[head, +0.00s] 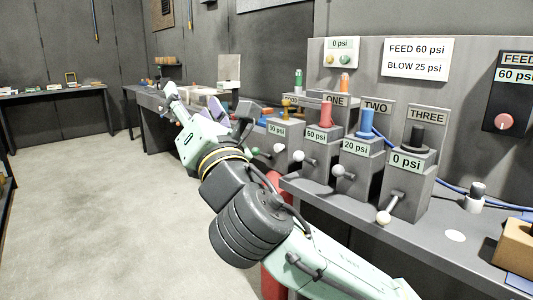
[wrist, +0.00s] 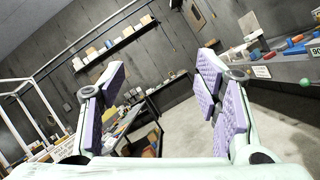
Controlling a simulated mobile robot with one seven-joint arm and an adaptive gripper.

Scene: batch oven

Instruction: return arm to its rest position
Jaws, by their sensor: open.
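My arm reaches from the lower right of the head view up and left, raised in front of the bench. My gripper (head: 192,102) is at its far end, pointing away over the floor side of the bench. In the wrist view my gripper (wrist: 160,92) has its two purple-padded fingers wide apart with nothing between them. Between the fingers I see only the distant room, tilted. The far side of the gripper is hidden in the head view.
A grey bench (head: 340,215) on the right carries several valve blocks, including one labelled THREE (head: 408,182), with ball-ended levers close to my arm. A cardboard-coloured box (head: 515,248) stands at its right end. The floor (head: 90,210) on the left is clear. A side table (head: 50,93) stands far left.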

